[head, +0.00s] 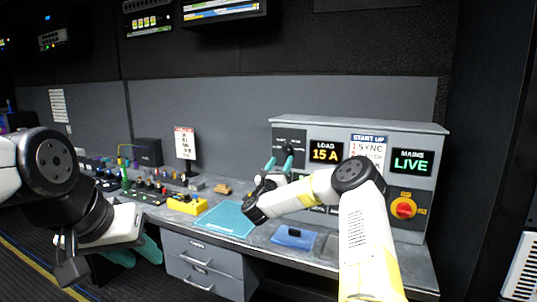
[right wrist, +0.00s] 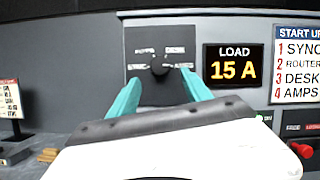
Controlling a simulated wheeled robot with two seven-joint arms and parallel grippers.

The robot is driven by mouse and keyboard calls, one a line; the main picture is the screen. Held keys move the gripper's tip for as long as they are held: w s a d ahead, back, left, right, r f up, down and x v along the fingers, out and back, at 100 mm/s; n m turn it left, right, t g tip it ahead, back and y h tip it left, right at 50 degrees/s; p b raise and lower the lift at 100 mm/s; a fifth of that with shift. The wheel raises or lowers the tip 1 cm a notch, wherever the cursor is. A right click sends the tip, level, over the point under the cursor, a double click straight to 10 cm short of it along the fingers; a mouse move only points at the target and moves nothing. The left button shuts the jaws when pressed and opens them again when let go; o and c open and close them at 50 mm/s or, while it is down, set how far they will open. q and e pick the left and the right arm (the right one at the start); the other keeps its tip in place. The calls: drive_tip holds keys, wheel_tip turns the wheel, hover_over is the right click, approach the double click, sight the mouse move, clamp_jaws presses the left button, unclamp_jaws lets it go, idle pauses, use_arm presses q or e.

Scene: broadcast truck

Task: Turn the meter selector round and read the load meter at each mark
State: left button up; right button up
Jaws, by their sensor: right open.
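The meter selector is a dark round knob (right wrist: 159,66) on a dark square plate (right wrist: 137,43) with several small labels, too blurred to read. The load meter (right wrist: 233,64), just right of it, reads "LOAD 15 A"; it also shows in the head view (head: 325,152). My right gripper (right wrist: 160,82) is open, its teal fingertips apart on either side of the knob and slightly below it. I cannot tell whether they touch it, nor which mark it points to. In the head view the right gripper (head: 281,163) hides the knob. My left gripper (head: 136,254) is open and empty, low at left.
A START UP card (head: 369,146), a MAINS LIVE display (head: 412,162) and a red rotary switch on yellow (head: 403,208) are on the panel. The desk holds a teal mat (head: 226,219), a yellow box (head: 187,204) and a blue item (head: 294,238).

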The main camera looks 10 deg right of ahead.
sight(286, 151)
drive_tip(key=x, duration=0.6)
drive_tip(key=shift+d, duration=0.1)
drive_tip(key=shift+c, duration=0.5)
clamp_jaws()
